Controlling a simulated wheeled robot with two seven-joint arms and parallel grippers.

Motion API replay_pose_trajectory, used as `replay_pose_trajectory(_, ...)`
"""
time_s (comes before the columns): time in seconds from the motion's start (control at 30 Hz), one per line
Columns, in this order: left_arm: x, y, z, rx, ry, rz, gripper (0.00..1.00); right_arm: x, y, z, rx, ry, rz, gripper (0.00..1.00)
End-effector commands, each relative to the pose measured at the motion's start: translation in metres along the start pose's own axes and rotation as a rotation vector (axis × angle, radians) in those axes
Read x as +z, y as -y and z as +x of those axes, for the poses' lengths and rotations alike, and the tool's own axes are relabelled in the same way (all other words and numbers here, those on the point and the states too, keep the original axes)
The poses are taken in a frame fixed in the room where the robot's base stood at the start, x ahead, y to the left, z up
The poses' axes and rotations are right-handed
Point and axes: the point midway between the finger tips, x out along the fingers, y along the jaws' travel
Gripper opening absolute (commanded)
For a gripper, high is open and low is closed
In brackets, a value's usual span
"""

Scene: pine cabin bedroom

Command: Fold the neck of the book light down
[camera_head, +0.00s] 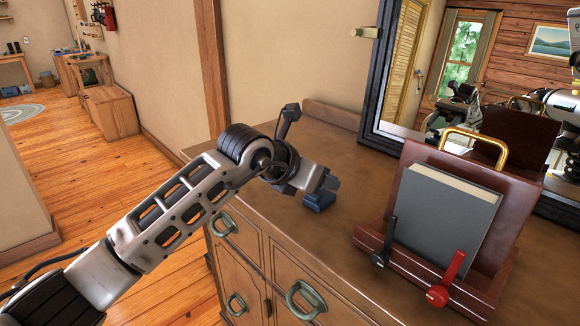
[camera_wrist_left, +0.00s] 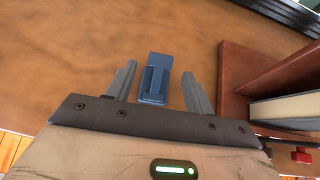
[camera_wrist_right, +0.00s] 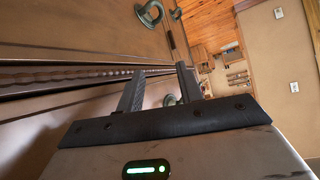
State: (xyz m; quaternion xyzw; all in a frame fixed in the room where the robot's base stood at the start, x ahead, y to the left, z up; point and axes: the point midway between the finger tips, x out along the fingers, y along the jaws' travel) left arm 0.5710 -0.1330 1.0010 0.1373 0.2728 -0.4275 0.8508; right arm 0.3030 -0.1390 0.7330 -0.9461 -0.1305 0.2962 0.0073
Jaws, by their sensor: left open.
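The small blue book light (camera_head: 319,201) stands on the dresser top near its front left edge. In the left wrist view the book light (camera_wrist_left: 155,85) lies between my left fingers, with a wider flat part at its far end. My left gripper (camera_head: 328,185) is open and reaches down at the light from above and behind it in the head view; part of the light is hidden by it. Whether either finger touches it I cannot tell. My right gripper (camera_wrist_right: 162,90) is open and empty beside the dresser front; it is out of the head view.
A wooden book stand (camera_head: 403,262) holds a grey book (camera_head: 445,215), with a black clip (camera_head: 384,243) and a red clip (camera_head: 446,280) in front. A dark-framed mirror (camera_head: 375,90) stands behind. The dresser top (camera_head: 340,245) between light and stand is clear.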

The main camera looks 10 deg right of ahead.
Motion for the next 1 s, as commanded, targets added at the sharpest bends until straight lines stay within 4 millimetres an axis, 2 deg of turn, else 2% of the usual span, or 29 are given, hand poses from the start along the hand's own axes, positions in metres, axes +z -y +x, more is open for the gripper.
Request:
replay_pose_trajectory(0.2, -0.001, -0.001, -0.051, 0.004, 0.004, 0.002, 0.53, 0.004, 0.0, 0.003, -0.004, -0.006, 0.008, 0.36)
replay_pose_trajectory(0.4, 0.0, -0.001, -0.082, 0.002, 0.002, 0.0, 0.53, 0.004, 0.001, 0.004, -0.008, -0.011, 0.015, 0.36)
replay_pose_trajectory(0.6, 0.0, 0.0, -0.093, 0.001, 0.0, 0.0, 0.53, 0.003, 0.001, 0.003, -0.008, -0.013, 0.02, 0.36)
replay_pose_trajectory(0.87, 0.0, 0.0, -0.093, 0.0, 0.0, -0.001, 0.53, 0.001, 0.002, 0.003, -0.008, -0.017, 0.022, 0.36)
replay_pose_trajectory(1.0, -0.006, 0.013, -0.088, -0.07, 0.017, -0.039, 0.53, 0.001, 0.001, 0.003, -0.007, -0.016, 0.022, 0.36)
